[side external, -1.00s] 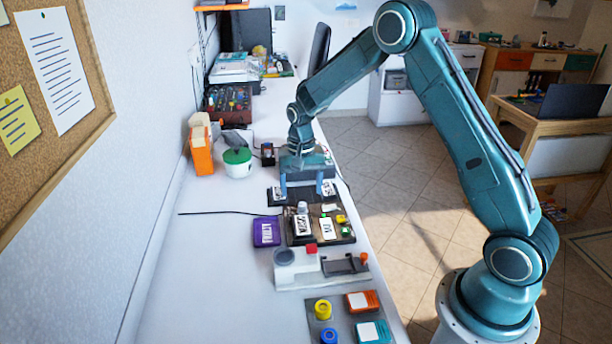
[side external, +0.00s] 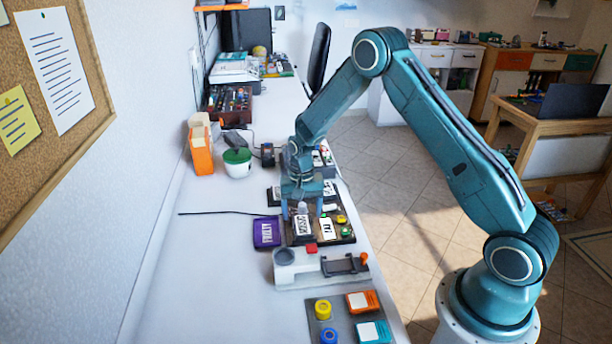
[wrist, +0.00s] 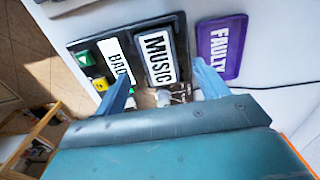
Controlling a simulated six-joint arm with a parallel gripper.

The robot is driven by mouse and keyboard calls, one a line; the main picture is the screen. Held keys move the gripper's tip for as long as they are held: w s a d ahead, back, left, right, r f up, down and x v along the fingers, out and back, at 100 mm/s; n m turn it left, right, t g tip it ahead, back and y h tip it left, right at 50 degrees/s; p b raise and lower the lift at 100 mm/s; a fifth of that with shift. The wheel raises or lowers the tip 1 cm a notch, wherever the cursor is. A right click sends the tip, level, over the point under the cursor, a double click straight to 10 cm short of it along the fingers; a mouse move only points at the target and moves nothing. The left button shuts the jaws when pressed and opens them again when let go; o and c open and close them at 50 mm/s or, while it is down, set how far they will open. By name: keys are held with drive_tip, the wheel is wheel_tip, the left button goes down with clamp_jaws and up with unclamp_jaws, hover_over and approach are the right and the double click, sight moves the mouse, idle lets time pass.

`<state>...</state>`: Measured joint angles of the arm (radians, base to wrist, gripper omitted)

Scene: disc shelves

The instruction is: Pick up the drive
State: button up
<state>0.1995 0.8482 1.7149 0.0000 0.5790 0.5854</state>
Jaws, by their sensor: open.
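No label names the drive, so I cannot tell for certain which thing it is. A block labelled MUSIC (side external: 304,231) stands on a dark base (side external: 291,242); the block also shows in the wrist view (wrist: 157,58). My gripper (side external: 303,210) is above the far end of this block, open, with one finger on each side. In the wrist view my gripper (wrist: 165,87) has its fingers apart, with a small metallic part (wrist: 172,96) between them. I cannot tell whether either finger touches anything.
A white label starting BA (wrist: 116,62) and green (wrist: 83,58) and yellow (wrist: 100,84) pieces share the base. A purple FAULTY block (side external: 267,233) lies left. A pale fixture (side external: 290,273) stands nearer the camera.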

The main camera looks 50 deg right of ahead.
sight(302, 225)
drive_tip(key=shift+d+f, duration=0.1)
drive_tip(key=shift+f, duration=2.05)
drive_tip(key=c, duration=1.2)
drive_tip(key=shift+o, duration=0.2)
drive_tip(key=shift+r, duration=0.15)
wheel_tip(302, 225, up, 20)
